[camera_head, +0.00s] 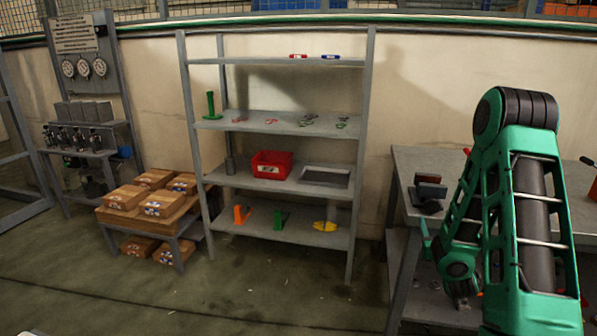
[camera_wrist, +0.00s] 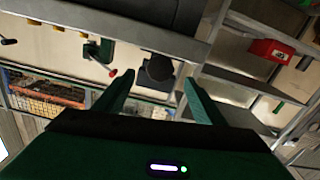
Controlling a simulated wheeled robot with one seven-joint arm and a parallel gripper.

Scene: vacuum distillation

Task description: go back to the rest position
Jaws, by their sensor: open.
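My gripper (camera_wrist: 159,76) shows in the wrist view with its two green fingers spread apart. Nothing is held between them. A dark round object shows beyond the fingertips, apart from them as far as I can tell. In the head view my green and black arm is folded at the right, in front of the grey workbench (camera_head: 412,165). My fingers cannot be made out clearly there.
A grey shelf rack (camera_head: 280,124) stands in the middle with a red bin (camera_head: 272,164), also in the wrist view (camera_wrist: 268,50). Cardboard boxes (camera_head: 163,203) sit on a low table at left. Floor (camera_head: 260,295) before the rack is clear.

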